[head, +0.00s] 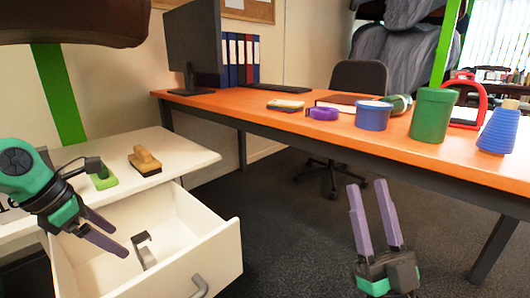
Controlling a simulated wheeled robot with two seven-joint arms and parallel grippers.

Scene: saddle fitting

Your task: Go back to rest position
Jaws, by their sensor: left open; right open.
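My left gripper (117,238) is over the open white drawer at the left, its purple fingers pointing down and right. It is open and nothing shows between its fingers. My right gripper (370,187) is at the lower right, fingers pointing up, in front of the orange desk. It is open and empty, with dark floor behind it. A brown saddle (75,22) on a green post (62,100) shows at the top left, cut by the frame edge. Another dark saddle (407,12) shows at the top right, above grey draped cloth and a green post.
The open drawer (215,250) holds a grey metal piece (144,250). A brush (145,160) and a green block (103,178) lie on the white cabinet top. The orange desk (270,120) bears a blue tub (373,115), a green canister (432,115) and a blue cone (499,130).

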